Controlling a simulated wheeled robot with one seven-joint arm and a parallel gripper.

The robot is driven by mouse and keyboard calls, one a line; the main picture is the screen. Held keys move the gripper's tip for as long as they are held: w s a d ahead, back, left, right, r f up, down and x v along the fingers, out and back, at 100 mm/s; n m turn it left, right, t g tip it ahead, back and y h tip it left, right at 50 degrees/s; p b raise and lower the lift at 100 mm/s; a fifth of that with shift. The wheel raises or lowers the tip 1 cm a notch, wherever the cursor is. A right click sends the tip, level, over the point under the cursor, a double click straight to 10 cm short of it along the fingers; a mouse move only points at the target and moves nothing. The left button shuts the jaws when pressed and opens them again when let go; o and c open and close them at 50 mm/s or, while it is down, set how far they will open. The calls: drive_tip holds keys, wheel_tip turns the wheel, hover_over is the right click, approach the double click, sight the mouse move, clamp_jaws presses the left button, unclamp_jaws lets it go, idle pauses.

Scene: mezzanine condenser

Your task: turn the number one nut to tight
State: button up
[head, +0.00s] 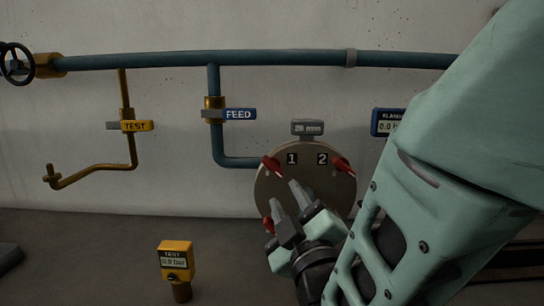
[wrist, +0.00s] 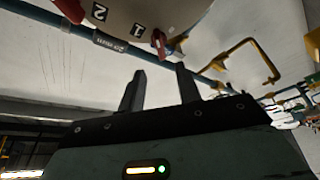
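The round flange plate (head: 318,188) on the wall bears the numerals 1 and 2. The number one nut (head: 271,165), with a red pointed handle-like piece, sits at the plate's upper left beside the 1. It also shows in the wrist view (wrist: 159,42), beyond the fingers. A similar red piece (head: 342,164) sits beside the 2, and another (head: 268,223) at lower left. My gripper (head: 286,196) is in front of the plate's lower left, below the number one nut. Its two fingers (wrist: 160,72) stand apart with nothing between them. My arm hides the plate's lower right.
A grey tag (head: 307,127) sits above the plate. A blue pipe (head: 280,58) crosses the wall, with a FEED valve (head: 237,114) and TEST valve (head: 137,126) at left. A yellow gauge (head: 175,256) stands lower left; a blue gauge (head: 384,122) is right.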

sight(273, 170)
drive_tip(key=p+x, duration=0.1)
drive_tip(key=x, duration=0.8)
drive_tip(key=shift+w, duration=0.25)
clamp_jaws()
